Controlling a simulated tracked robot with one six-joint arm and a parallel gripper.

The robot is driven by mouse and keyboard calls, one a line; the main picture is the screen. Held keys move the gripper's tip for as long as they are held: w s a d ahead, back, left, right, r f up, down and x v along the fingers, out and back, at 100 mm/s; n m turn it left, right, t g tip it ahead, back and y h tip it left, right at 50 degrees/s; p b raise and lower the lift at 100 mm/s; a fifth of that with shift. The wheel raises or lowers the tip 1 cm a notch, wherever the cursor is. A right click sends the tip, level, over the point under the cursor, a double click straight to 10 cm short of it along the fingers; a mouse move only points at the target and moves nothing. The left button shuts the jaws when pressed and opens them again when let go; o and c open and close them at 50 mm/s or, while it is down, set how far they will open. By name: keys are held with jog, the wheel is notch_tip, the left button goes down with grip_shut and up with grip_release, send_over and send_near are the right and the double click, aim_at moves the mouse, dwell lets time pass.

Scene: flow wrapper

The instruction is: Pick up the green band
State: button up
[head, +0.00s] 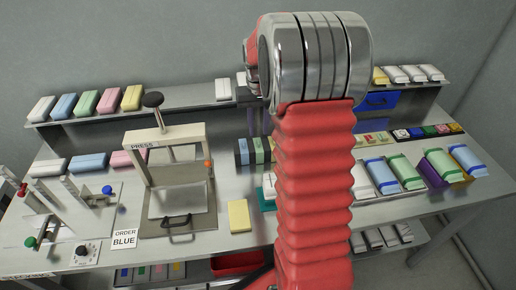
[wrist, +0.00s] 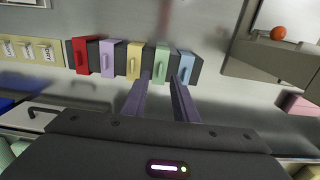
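The green band (wrist: 161,62) is a pale green block with a small raised handle, in a row in the wrist view. A yellow block (wrist: 134,58) is on its left and a blue block (wrist: 185,66) on its right. My gripper (wrist: 162,77) is open, its two fingers apart and empty, with the tips near the green band's lower edge on either side. I cannot tell the height between them. In the head view the green band (head: 259,151) stands beside the blue one (head: 243,152), left of my arm.
The row also holds purple (wrist: 107,59) and red (wrist: 80,56) blocks. A press (head: 168,190) stands left of the row, with an orange ball on its frame. A yellow block (head: 239,216) and an "ORDER BLUE" sign (head: 124,239) are on the table.

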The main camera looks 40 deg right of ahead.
aim_at(258, 142)
jog(key=shift+f, duration=2.6)
jog(key=shift+c, duration=0.3)
grip_shut()
